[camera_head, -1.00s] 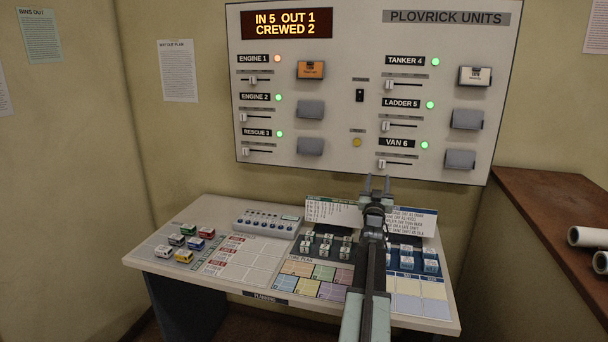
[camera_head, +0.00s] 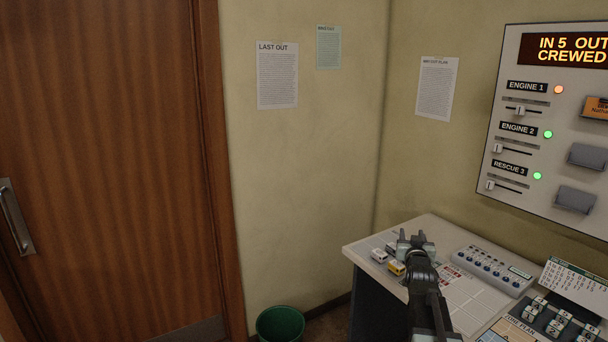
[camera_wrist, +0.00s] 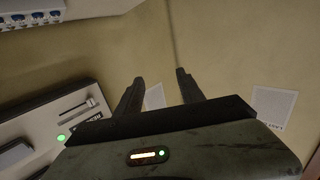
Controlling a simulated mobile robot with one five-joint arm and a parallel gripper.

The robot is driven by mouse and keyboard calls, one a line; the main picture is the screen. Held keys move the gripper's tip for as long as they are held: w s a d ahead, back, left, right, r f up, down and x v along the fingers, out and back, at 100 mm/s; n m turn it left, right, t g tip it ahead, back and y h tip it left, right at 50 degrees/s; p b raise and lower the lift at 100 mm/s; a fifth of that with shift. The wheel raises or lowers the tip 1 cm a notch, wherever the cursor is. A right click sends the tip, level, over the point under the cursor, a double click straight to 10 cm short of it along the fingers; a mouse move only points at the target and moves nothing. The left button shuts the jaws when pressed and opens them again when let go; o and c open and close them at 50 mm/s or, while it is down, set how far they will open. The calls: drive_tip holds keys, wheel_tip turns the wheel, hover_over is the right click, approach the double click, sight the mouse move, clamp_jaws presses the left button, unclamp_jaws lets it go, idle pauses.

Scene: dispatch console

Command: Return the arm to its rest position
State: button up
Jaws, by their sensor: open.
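My gripper (camera_head: 416,238) is at the end of my extended arm, in front of the desk's left part in the head view. In the wrist view its two fingers (camera_wrist: 158,88) stand apart with nothing between them but wall and part of a paper sheet. It is open and empty. In the head view it covers some of the small model vehicles; a yellow one (camera_head: 396,268) and a white one (camera_head: 379,255) show beside it.
The desk (camera_head: 364,250) carries a grey switch box (camera_head: 492,270) and a calendar (camera_head: 577,290). The wall panel (camera_head: 549,135) is at right. A wooden door (camera_head: 100,150) stands at left, with a green bin (camera_head: 280,325) between door and desk.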

drive_tip(key=s+a+f+n+g+y, duration=0.1)
drive_tip(key=s+a+f+g+y, duration=0.3)
drive_tip(key=a, duration=0.6)
drive_tip(key=s+a+f+n+g+y, duration=0.1)
drive_tip(key=a+f+n, duration=0.1)
drive_tip(key=a+f, duration=0.7)
drive_tip(key=s+a+f+g+p, duration=0.1)
drive_tip(key=s+a+f+g, duration=0.4)
drive_tip(key=s+a, duration=0.3)
drive_tip(key=s+d+f+g, duration=0.1)
drive_tip(key=s+f+g, duration=0.2)
drive_tip(key=s, duration=1.2)
drive_tip(key=g, duration=0.3)
drive_tip(key=shift+s+d+f+g, duration=0.15)
drive_tip(key=shift+s+g, duration=0.05)
drive_tip(key=shift+g, duration=0.1)
